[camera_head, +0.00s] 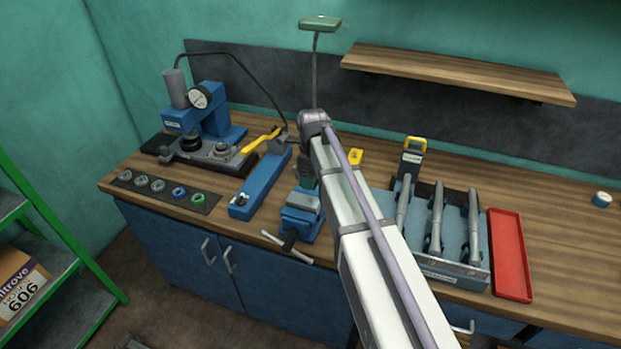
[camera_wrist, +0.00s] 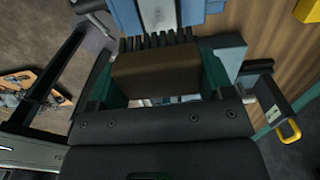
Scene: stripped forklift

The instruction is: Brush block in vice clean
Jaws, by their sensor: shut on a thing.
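The blue vice (camera_head: 298,222) stands near the bench's front edge in the head view, with its bar handle hanging over the front. A grey block (camera_head: 303,201) sits in its jaws. In the wrist view the vice (camera_wrist: 126,16) and the grey block (camera_wrist: 158,14) show at the top edge, partly cut off. My gripper (camera_wrist: 158,78) is shut on a brush (camera_wrist: 155,74) with a brown back and dark bristles. The bristles point at the block and are very close to it; I cannot tell whether they touch. In the head view my arm largely hides the gripper and brush.
A blue press (camera_head: 207,118) and a long blue fixture (camera_head: 258,188) stand left of the vice. A rack (camera_head: 455,272) with several grey tools stands to its right, beside a red tray (camera_head: 510,255). A lamp (camera_head: 320,24) and a wooden shelf (camera_head: 455,74) are behind. The bench's far right is mostly clear.

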